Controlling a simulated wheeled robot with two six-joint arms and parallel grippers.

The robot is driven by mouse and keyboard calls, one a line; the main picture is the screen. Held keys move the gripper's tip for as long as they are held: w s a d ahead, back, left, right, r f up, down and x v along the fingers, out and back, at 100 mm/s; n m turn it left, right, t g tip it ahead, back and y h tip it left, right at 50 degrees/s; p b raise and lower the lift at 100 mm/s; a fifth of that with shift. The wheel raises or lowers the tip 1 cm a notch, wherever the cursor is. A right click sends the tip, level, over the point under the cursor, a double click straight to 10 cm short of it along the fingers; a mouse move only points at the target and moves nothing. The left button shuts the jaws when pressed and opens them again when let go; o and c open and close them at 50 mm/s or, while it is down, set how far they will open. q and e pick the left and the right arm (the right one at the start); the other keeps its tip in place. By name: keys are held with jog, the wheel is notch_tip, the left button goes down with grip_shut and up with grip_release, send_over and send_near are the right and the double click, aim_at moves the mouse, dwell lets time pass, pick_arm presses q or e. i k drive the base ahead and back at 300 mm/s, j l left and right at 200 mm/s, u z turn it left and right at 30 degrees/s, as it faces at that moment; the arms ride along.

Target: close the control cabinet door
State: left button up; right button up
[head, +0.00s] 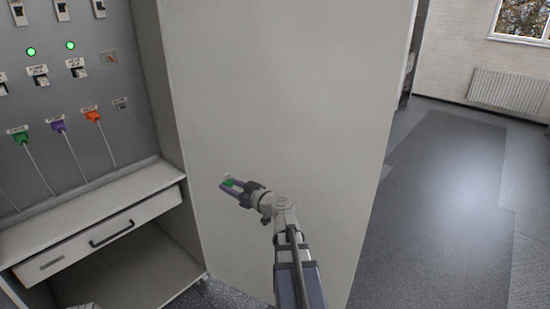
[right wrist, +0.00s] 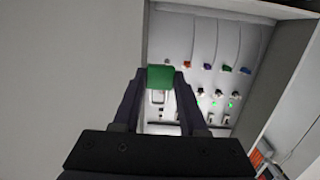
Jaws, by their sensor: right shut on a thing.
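A large plain pale panel (head: 290,90), which looks like the control cabinet door standing open, fills the middle of the head view. It also shows as a grey surface on the left of the right wrist view (right wrist: 70,70). The cabinet's grey inner panel (head: 75,95) is uncovered on the left. My right gripper (head: 234,185) is in front of the pale panel; I cannot tell if it touches it. My left gripper is out of view.
Green, purple and orange plugs (head: 93,116) with hanging cables sit on the inner panel below lit green lamps (head: 31,51). A drawer (head: 100,235) with a dark handle is below. Open floor (head: 450,200) lies right, with a radiator (head: 508,91) beyond.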

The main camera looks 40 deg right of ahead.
aim_at(294, 99)
jog(key=z, duration=4.15)
jog(key=i+j+u, duration=0.1)
jog(key=i, duration=0.5)
jog(key=i+j, duration=0.15)
jog(key=i, duration=0.45)
jog(key=i+j+u, duration=0.15)
jog(key=i+u, duration=0.2)
jog(key=i, duration=0.15)
jog(key=i+u, duration=0.35)
jog(key=i, duration=0.15)
jog(key=i+l+u, duration=0.1)
jog(key=i+u, duration=0.3)
jog(key=i, duration=0.15)
jog(key=i+j+u, duration=0.1)
jog(key=i+u, duration=0.35)
jog(key=i, duration=0.25)
jog(key=i+l+u, duration=0.15)
jog(key=i+u, duration=0.3)
jog(key=i, duration=0.2)
jog(key=i+u, duration=0.15)
jog(key=u, duration=2.2)
